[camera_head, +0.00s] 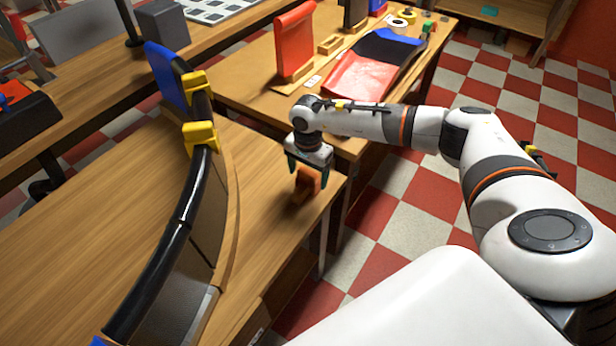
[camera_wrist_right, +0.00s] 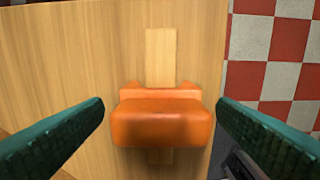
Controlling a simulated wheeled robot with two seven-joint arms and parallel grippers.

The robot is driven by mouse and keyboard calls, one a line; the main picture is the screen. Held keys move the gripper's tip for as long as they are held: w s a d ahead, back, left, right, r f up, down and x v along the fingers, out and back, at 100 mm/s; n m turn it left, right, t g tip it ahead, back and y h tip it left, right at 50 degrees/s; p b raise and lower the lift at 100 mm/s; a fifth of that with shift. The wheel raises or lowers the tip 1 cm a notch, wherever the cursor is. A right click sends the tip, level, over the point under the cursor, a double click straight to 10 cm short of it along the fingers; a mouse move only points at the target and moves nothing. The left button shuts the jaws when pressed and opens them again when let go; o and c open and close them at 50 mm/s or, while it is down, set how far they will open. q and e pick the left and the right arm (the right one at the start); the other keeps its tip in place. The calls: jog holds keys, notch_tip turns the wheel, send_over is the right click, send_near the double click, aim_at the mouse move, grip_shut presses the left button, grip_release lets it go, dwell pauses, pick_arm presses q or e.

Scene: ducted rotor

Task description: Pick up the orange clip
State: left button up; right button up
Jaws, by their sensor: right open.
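The orange clip (camera_head: 306,183) stands on the wooden table near its right corner in the head view. In the right wrist view the orange clip (camera_wrist_right: 162,122) is centred between the two dark green fingers. My right gripper (camera_head: 307,172) is open above and around the clip, with its fingers pointing down. In the right wrist view a gap shows between each finger of the right gripper (camera_wrist_right: 160,112) and the clip. My left gripper is not in view.
A pale wooden strip (camera_wrist_right: 161,58) lies under the clip. A large curved black duct piece (camera_head: 186,205) with yellow clips (camera_head: 200,135) stands left of my right gripper. Another table behind holds a red panel (camera_head: 294,42) and a red and blue curved piece (camera_head: 362,77).

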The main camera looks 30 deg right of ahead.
aim_at(308, 172)
jog(key=shift+c, duration=0.9)
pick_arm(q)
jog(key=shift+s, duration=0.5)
pick_arm(e)
jog(key=c, duration=0.9)
notch_tip(308, 172, up, 10)
jog(key=shift+f+b, duration=0.25)
jog(key=shift+b, duration=0.15)
pick_arm(q)
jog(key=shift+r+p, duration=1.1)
jog(key=shift+p, duration=0.4)
pick_arm(e)
jog(key=shift+r, duration=2.75)
